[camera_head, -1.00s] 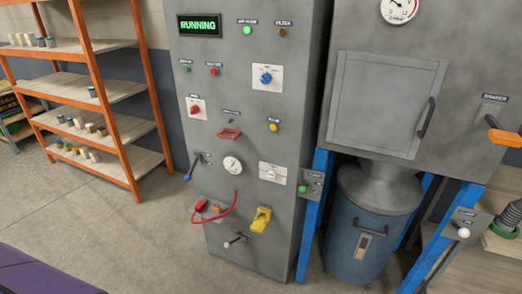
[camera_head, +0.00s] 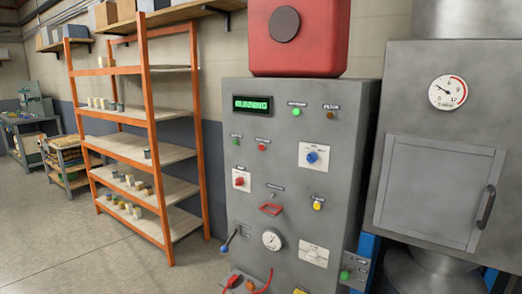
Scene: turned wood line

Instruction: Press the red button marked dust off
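A grey control cabinet (camera_head: 290,180) stands in the middle, its front panel facing me. A small red button (camera_head: 262,147) sits in its upper left part, to the right of a small green button (camera_head: 236,141). The labels above both are too small to read. A red knob (camera_head: 240,182) on a white plate is lower left. The green display (camera_head: 252,104) seems to read RUNNING. Neither of my grippers shows in the view, and nothing covers the red button.
A red box-like unit (camera_head: 325,45) tops the cabinet. A grey machine with a door (camera_head: 437,190) stands right. Orange shelving (camera_head: 150,150) is left. Floor at lower left is clear.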

